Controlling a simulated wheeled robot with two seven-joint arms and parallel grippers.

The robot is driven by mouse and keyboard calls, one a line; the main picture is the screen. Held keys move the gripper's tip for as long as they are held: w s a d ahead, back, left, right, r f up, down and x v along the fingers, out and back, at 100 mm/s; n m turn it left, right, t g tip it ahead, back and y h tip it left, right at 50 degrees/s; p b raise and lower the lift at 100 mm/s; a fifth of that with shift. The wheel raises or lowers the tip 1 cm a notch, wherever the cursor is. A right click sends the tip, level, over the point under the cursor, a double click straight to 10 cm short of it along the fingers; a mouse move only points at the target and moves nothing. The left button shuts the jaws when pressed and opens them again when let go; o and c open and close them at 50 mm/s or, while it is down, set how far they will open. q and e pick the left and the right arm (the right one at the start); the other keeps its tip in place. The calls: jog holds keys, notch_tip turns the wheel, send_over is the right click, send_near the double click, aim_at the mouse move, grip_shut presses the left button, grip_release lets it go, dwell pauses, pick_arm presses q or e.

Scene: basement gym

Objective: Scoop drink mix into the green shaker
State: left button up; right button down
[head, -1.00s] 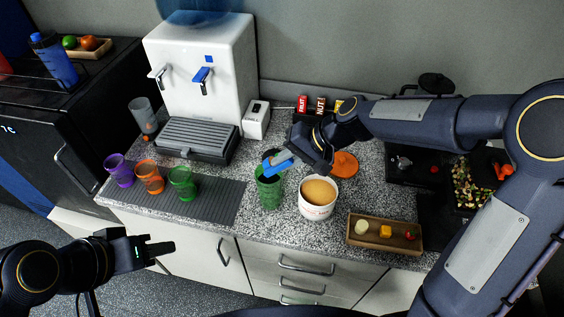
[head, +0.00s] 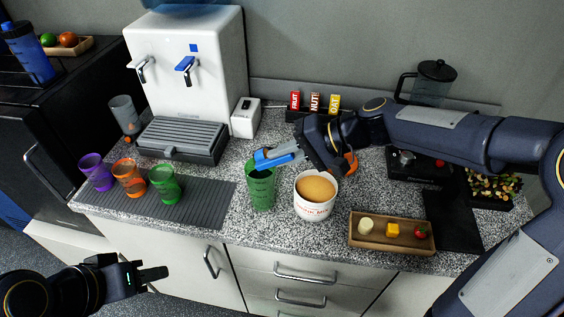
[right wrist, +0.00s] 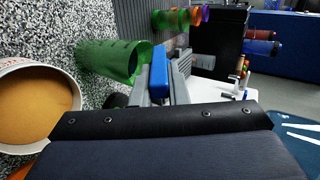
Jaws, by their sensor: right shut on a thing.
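The green shaker (head: 262,190) stands upright on the speckled counter, with its mouth facing up. The white tub of drink mix (head: 313,210) stands just right of it, full of tan powder. My right gripper (head: 298,152) is shut on the blue scoop (head: 272,159), which is over the shaker's mouth. In the right wrist view the blue scoop (right wrist: 159,76) sits between the fingers, beside the green shaker (right wrist: 112,62). The scoop's bowl and any powder in it cannot be made out. My left gripper (head: 152,275) is low at front left, away from the counter objects, holding nothing visible.
Purple (head: 97,172), orange (head: 129,178) and green (head: 165,184) cups stand on the grey mat at left. A water dispenser (head: 185,75) stands behind. A wooden tray (head: 390,245) with small foods lies right of the tub.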

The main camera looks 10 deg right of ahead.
jog(key=shift+s+d+f+t+y+b, duration=0.15)
jog(key=shift+f+y+b, duration=0.35)
jog(key=shift+b, duration=1.6)
jog(key=shift+w+d+f+t+y+b, duration=0.2)
jog(key=shift+y+b, duration=0.55)
jog(key=shift+b, duration=1.4)
jog(key=shift+s+d+f+t+y+b, duration=0.15)
jog(key=shift+f+y+b, duration=0.4)
jog(key=shift+b, duration=1.55)
jog(key=shift+a+r, duration=0.1)
jog(key=shift+r, duration=0.05)
